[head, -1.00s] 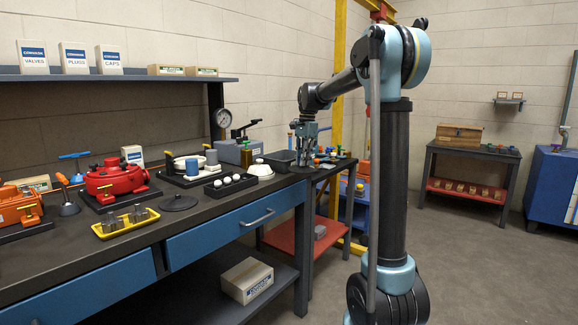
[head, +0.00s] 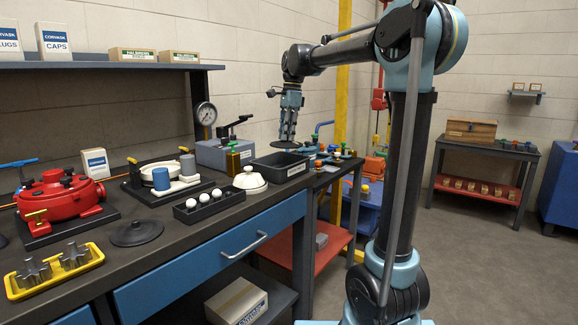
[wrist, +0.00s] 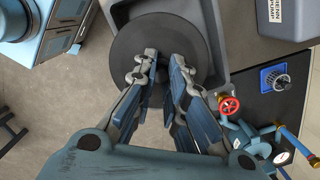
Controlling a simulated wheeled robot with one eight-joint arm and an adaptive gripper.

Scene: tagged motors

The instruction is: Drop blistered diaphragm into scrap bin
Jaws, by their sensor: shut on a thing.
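A dark round disc (head: 286,144), which looks like the diaphragm, hangs flat from my gripper (head: 288,128). My gripper is shut on it, and the fingers point down. In the wrist view the disc (wrist: 125,50) lies beneath the fingertips (wrist: 164,66). Blisters on it cannot be made out. A dark open bin with a pale label (head: 294,170), apparently the scrap bin, stands at the bench's right end, just below the disc. In the wrist view the disc overlaps the grey bin (wrist: 219,62) and hides much of its inside; its lower part shows beyond the bin.
A white domed part (head: 250,180), a tray of white balls (head: 190,214) and a green-brown bottle (head: 233,160) stand left of the bin. A grey pump box (head: 218,153) is behind. Another dark disc (head: 136,233) lies on the bench. Small valves (head: 335,151) crowd the right side.

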